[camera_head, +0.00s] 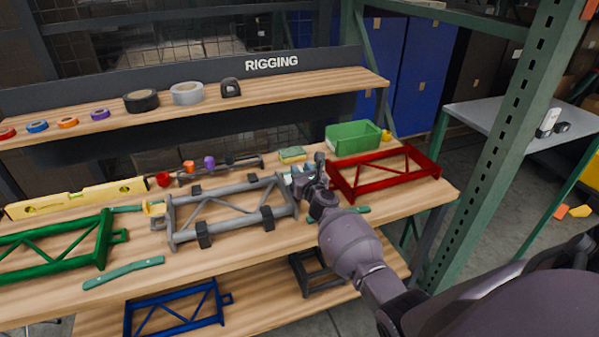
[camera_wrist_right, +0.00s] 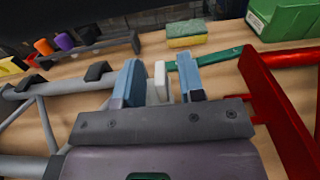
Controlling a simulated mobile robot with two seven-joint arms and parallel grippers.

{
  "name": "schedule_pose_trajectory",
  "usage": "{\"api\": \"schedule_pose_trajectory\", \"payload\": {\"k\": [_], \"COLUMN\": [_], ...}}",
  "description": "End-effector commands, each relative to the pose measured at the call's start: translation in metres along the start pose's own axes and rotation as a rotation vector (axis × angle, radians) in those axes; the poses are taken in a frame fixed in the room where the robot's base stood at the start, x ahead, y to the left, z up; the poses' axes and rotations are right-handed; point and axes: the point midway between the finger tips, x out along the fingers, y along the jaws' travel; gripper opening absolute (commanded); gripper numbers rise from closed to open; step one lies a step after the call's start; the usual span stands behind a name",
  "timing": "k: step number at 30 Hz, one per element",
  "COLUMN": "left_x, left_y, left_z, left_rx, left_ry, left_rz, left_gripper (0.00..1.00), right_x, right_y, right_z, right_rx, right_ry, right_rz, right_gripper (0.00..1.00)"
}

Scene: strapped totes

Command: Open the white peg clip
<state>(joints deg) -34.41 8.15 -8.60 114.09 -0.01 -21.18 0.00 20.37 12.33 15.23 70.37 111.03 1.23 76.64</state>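The white peg clip (camera_wrist_right: 160,83) stands upright between the two blue fingers of my right gripper (camera_wrist_right: 162,82) in the wrist view. The left finger is close beside it. A narrow gap shows between it and the right finger, so the gripper looks open around it. In the head view my right gripper (camera_head: 303,174) is at the right end of the grey frame (camera_head: 228,223) and largely hides the clip. The grey frame lies on the wooden bench, with black clamps on its rails. My left gripper is not in view.
A red frame (camera_head: 385,172) lies close on the right, with a green bin (camera_head: 352,138) behind it. A green strip (camera_wrist_right: 222,57) and a sponge (camera_wrist_right: 186,41) lie beyond the fingers. A green frame (camera_head: 55,245) and yellow level (camera_head: 75,199) lie on the left.

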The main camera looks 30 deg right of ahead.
Motion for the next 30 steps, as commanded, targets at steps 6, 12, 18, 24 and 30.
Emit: {"api": "schedule_pose_trajectory", "payload": {"k": [6, 12, 18, 24, 30], "left_x": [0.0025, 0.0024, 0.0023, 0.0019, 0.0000], "left_y": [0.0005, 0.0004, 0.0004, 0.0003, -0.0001], "left_z": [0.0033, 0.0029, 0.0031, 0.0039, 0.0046], "left_rx": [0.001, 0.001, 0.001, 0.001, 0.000], "left_ry": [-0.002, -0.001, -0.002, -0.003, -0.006], "left_rz": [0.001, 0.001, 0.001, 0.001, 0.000], "left_gripper": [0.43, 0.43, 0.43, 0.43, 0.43], "right_x": [0.0090, 0.0093, 0.0091, 0.0089, 0.0089], "right_y": [-0.0002, -0.0001, 0.0000, 0.0000, 0.0008], "right_z": [0.0002, 0.0008, 0.0006, 0.0005, 0.0019], "right_rx": [0.000, 0.000, 0.000, 0.000, -0.018], "right_ry": [0.000, -0.001, 0.000, 0.000, 0.000], "right_rz": [0.000, 0.000, 0.000, 0.000, 0.000], "right_gripper": [0.36, 0.36, 0.12, 0.00, 0.00]}}
